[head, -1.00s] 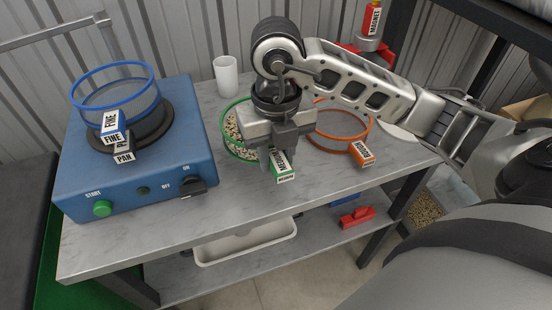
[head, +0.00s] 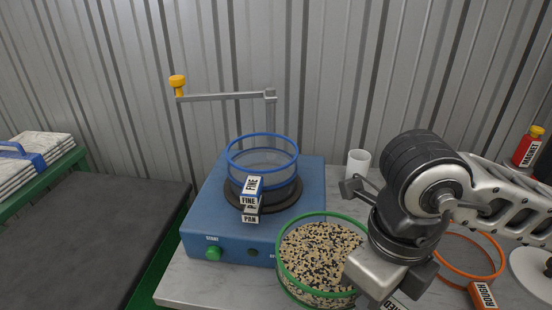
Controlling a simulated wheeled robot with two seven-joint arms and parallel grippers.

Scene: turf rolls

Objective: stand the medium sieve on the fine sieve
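The medium sieve (head: 283,277) has a green rim and holds pale and dark grains. It is up off the bench, in front of the blue shaker's right front corner. My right gripper (head: 381,304) is at its handle, whose label (head: 396,304) is cut by the bottom edge; the fingers are mostly hidden, but the sieve is carried with the gripper. The fine sieve (head: 263,160), blue-rimmed, sits on the pan (head: 250,218) on the shaker's dark round plate. Its open top is clear, with its label block (head: 250,190) facing front. My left gripper is out of view.
The blue shaker (head: 205,215) has a green start button (head: 212,253). A clamp arm with a yellow knob (head: 177,82) reaches left behind it. A white cup (head: 358,163) and the orange rough sieve (head: 497,262) stand right. A magnet bottle (head: 527,147) is far right.

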